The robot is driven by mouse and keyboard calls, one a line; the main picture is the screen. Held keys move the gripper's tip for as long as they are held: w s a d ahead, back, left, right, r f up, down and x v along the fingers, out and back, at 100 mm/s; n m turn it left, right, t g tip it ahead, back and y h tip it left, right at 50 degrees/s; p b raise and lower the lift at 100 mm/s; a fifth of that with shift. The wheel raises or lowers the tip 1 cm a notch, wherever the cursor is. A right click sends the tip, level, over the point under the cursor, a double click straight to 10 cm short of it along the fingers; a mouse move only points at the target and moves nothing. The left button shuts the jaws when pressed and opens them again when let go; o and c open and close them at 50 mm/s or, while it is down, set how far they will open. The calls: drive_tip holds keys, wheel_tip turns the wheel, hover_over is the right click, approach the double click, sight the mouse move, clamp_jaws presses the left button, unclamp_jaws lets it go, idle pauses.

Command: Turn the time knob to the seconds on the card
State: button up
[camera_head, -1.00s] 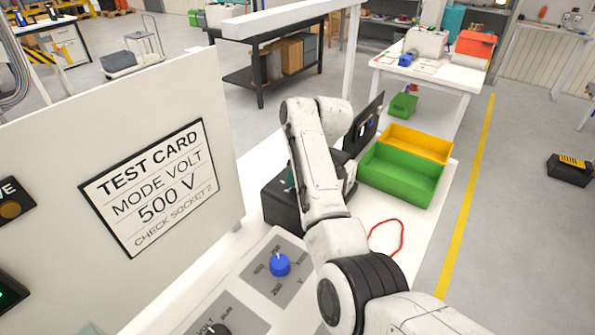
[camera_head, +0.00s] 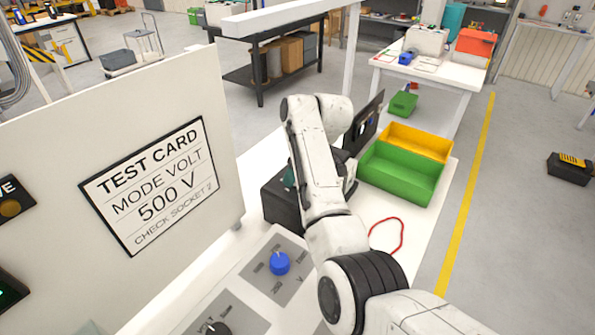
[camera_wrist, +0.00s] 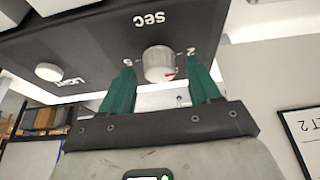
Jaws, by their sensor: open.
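The time knob (camera_wrist: 158,64) is white with a red mark and sits under an upside-down "sec" label on a dark panel (camera_wrist: 100,38) in the wrist view. My gripper (camera_wrist: 160,72) is open, its green fingers on either side of the knob; I cannot tell whether they touch it. A "2" shows by the right finger. In the head view my arm largely hides the gripper and the dark box (camera_head: 283,203). The test card (camera_head: 150,187) reads "MODE VOLT", "500 V" and a socket line; I see no seconds on it.
A second white knob (camera_wrist: 48,72), labelled "light", is on the same panel. A blue knob (camera_head: 280,263) stands on a grey plate in front of the box. Green (camera_head: 403,175) and yellow (camera_head: 420,142) bins and a red cable (camera_head: 401,237) lie right of my arm.

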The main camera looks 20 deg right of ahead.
drive_tip(key=b+v, duration=0.1)
drive_tip(key=v, duration=0.9)
drive_tip(key=shift+r+b, duration=0.2)
drive_tip(key=shift+b, duration=0.1)
drive_tip(key=shift+s+d+f, duration=0.1)
drive_tip(key=shift+d, duration=0.05)
